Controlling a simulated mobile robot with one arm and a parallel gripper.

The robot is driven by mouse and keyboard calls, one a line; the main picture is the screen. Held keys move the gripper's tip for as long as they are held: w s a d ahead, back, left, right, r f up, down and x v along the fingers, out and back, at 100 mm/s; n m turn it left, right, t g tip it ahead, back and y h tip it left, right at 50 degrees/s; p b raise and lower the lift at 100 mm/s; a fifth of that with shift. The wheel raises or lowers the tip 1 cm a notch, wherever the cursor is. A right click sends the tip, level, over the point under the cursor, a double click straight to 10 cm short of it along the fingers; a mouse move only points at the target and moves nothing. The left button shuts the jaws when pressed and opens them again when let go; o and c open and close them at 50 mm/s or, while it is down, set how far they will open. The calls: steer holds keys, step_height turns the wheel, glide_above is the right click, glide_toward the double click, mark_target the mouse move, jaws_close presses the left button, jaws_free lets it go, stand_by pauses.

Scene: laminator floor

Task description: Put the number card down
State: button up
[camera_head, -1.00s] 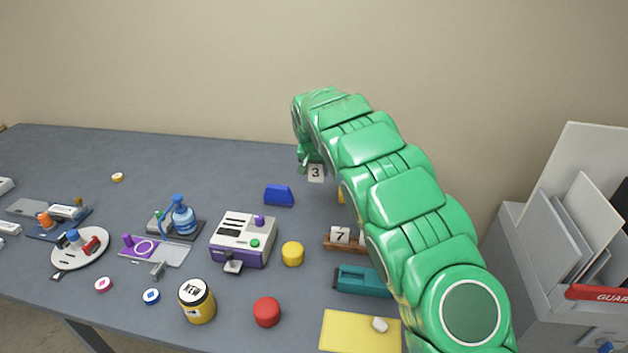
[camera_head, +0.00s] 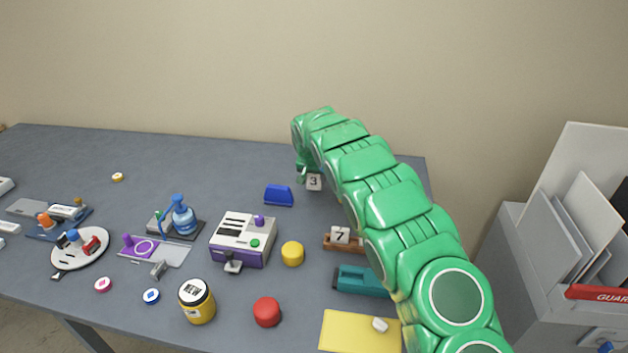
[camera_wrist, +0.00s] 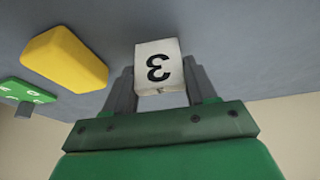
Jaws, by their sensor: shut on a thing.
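The number card is a small white piece marked 3 (camera_head: 314,182), near the back of the grey table (camera_head: 225,165) in the head view. In the wrist view the card (camera_wrist: 158,66) sits between the two grey fingers of my gripper (camera_wrist: 160,92), its digit upside down. My gripper is shut on it. In the head view my gripper (camera_head: 304,173) is partly hidden by my green arm. I cannot tell whether the card touches the table.
A yellow block (camera_wrist: 65,58) lies beside the card in the wrist view. A blue block (camera_head: 279,195) lies to the left. A wooden holder (camera_head: 343,246) with a card marked 7 (camera_head: 340,235) stands nearer the front. Table around the blue block is clear.

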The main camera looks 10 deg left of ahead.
steer(key=shift+f, duration=0.6)
steer(key=shift+f, duration=0.15)
steer(key=o, duration=1.1)
steer(key=shift+r, duration=0.25)
steer(key=v, duration=1.2)
